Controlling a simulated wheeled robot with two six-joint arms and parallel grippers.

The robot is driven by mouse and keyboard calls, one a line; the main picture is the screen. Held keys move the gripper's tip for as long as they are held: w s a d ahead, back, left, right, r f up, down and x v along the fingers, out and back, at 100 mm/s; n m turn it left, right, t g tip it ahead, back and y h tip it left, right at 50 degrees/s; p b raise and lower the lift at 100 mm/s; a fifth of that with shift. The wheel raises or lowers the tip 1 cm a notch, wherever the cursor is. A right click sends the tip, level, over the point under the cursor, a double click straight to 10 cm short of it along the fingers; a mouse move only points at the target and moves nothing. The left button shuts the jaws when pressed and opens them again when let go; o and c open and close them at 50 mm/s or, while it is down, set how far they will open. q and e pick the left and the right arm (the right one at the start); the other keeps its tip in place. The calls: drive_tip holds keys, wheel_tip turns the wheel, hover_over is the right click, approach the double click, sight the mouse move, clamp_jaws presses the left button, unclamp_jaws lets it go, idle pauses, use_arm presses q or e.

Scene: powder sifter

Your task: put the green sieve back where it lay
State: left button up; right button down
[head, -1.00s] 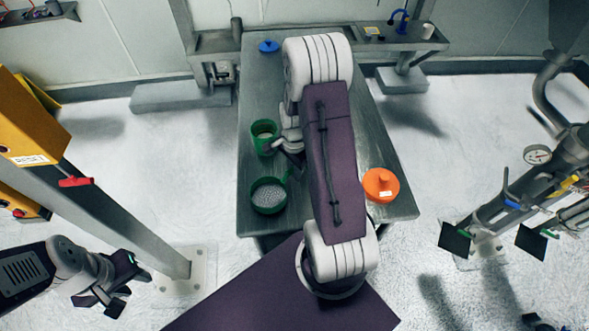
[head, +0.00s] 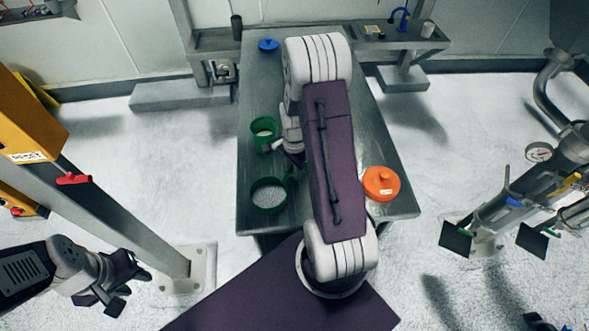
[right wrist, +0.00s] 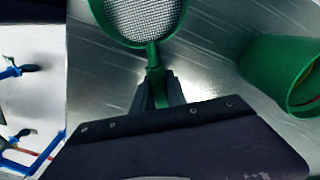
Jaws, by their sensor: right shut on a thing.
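The green sieve (head: 268,206), round with a grey mesh, is at the near left of the steel table in the head view. In the right wrist view its mesh bowl (right wrist: 142,20) is at the top, with the handle pointing down. My right gripper (right wrist: 157,88) is shut on the sieve's handle; in the head view its fingers are partly hidden by my arm. I cannot tell whether the sieve touches the table. My left gripper (head: 118,290) is empty, with its fingers apart, at the lower left, away from the table.
A green cup (head: 264,144) with pale content stands just behind the sieve; it also shows in the right wrist view (right wrist: 275,75). An orange lid (head: 381,184) lies at the table's right edge, a blue lid (head: 268,45) at the far end. The table's (head: 262,85) far left is clear.

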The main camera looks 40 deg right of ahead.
drive_tip(key=c, duration=1.3)
unclamp_jaws()
drive_tip(key=shift+o, duration=0.2)
drive_tip(key=shift+r, duration=0.1)
wheel_tip(320, 180, up, 9)
